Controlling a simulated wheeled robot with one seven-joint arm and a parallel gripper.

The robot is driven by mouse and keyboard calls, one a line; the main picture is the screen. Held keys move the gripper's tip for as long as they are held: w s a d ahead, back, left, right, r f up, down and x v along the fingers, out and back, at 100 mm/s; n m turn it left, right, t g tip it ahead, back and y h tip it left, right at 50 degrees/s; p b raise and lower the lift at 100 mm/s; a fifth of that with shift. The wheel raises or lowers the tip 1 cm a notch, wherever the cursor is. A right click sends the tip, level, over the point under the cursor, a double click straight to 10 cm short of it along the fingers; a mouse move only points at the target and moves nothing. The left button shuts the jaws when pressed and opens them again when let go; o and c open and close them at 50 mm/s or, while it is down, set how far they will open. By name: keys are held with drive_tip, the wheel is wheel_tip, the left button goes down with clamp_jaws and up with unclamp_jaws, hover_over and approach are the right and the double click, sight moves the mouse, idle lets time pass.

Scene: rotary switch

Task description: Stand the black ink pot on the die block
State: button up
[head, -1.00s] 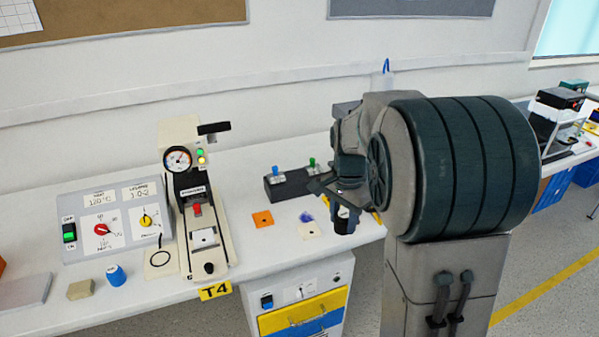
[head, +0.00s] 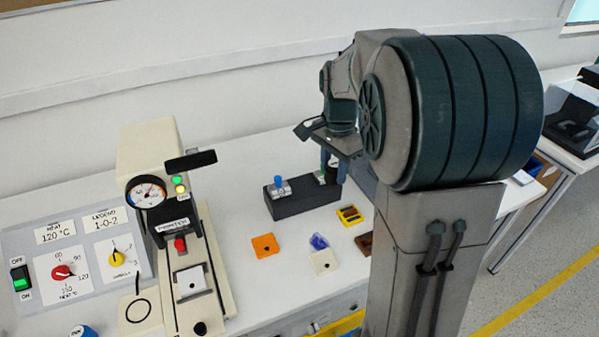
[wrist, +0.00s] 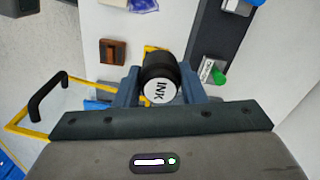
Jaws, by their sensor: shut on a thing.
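My gripper (wrist: 160,76) is shut on the black ink pot (wrist: 158,70), whose white lid label reads INK in the wrist view. One finger lies on each side of the pot. The pot's height above the surface is unclear.
A yellow tray (head: 350,216), an orange tile (head: 265,245), a cream tile (head: 323,262) and a brown tile (head: 365,243) lie in front of the block. A press (head: 165,215) and a control panel stand at left. Bare bench lies between press and block.

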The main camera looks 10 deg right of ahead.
drive_tip(key=p, duration=0.1)
hover_over(303, 186)
wheel_tip(303, 186, down, 7)
drive_tip(key=shift+r, duration=0.1)
drive_tip(key=shift+f+p, duration=0.35)
drive_tip(key=shift+f, duration=1.7)
drive_tip(key=shift+f, duration=0.2)
drive_tip(key=o, duration=1)
drive_tip(key=shift+r, duration=0.15)
